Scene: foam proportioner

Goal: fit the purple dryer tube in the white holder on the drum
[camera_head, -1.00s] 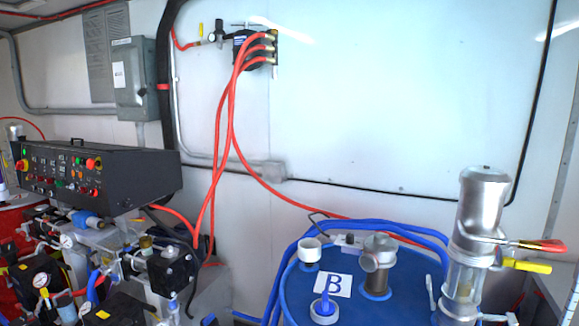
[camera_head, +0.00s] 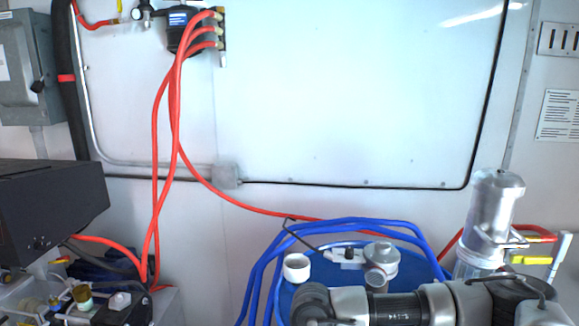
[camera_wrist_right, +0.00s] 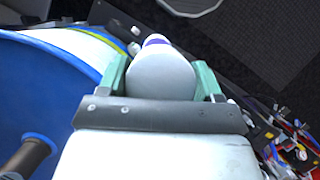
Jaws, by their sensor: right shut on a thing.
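The white holder (camera_head: 296,267) is a short, open white cup standing on the left part of the blue drum (camera_head: 284,297). My right gripper (camera_wrist_right: 161,72) is shut on the dryer tube (camera_wrist_right: 160,75), with a teal finger on each side. The part of the tube I see is pale grey-white and rounded, with a purple band at its far end. In the right wrist view the tube is beside the drum's rim (camera_wrist_right: 62,58), apart from the holder. In the head view my right arm crosses the drum's front, and the gripper and tube are hidden. My left gripper is not in view.
A metal fitting (camera_head: 380,262) stands on the drum right of the holder. Blue hoses (camera_head: 345,226) loop behind the drum. A clear-bodied metal cylinder (camera_head: 490,220) with a yellow handle stands at the right. Machinery (camera_head: 85,300) is at the lower left.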

